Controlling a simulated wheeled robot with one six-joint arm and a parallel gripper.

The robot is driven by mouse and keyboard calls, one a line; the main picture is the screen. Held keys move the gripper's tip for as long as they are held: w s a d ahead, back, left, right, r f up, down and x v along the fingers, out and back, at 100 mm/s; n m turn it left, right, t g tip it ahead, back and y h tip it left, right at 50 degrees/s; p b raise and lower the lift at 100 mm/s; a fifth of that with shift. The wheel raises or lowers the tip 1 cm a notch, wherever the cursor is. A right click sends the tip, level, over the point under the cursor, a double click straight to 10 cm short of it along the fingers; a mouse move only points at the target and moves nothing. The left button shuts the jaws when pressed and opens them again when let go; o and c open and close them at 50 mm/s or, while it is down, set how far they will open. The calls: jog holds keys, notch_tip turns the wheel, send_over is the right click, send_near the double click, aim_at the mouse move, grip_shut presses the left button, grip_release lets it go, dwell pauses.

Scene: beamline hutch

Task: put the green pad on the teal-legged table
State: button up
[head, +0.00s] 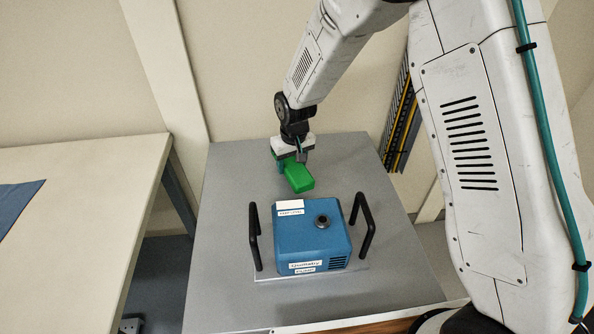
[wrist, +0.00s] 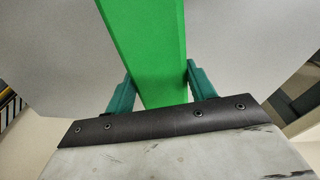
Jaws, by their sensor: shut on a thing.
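My gripper (head: 288,162) is shut on the green pad (head: 299,178), which juts out from the jaws over the back part of a grey-topped table (head: 220,240). In the wrist view the pad (wrist: 150,45) sits between the two teal fingers, with a pale grey surface behind it. I cannot tell whether the pad touches the tabletop. A cream-topped table (head: 70,220) stands at the left, with a blue-grey leg (head: 178,192) showing. The legs of the grey-topped table are hidden, so their colour cannot be told.
A blue pump box (head: 312,245) with black handles on both sides stands on the grey table, just in front of the pad. A blue cloth (head: 15,205) lies at the cream table's left edge; the rest of that top is clear. A wall stands close behind.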

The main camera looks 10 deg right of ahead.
aim_at(299, 164)
jog(key=shift+w+d, duration=0.1)
jog(key=shift+d, duration=0.5)
jog(key=shift+d+f, duration=0.2)
jog(key=shift+f, duration=1.6)
jog(key=o, duration=1.4)
jog(key=shift+f, duration=0.1)
jog(key=r, duration=0.4)
jog(key=s+r, duration=0.1)
jog(key=r, duration=0.7)
jog(key=shift+s+d+r, duration=0.1)
jog(key=shift+s+d, duration=0.1)
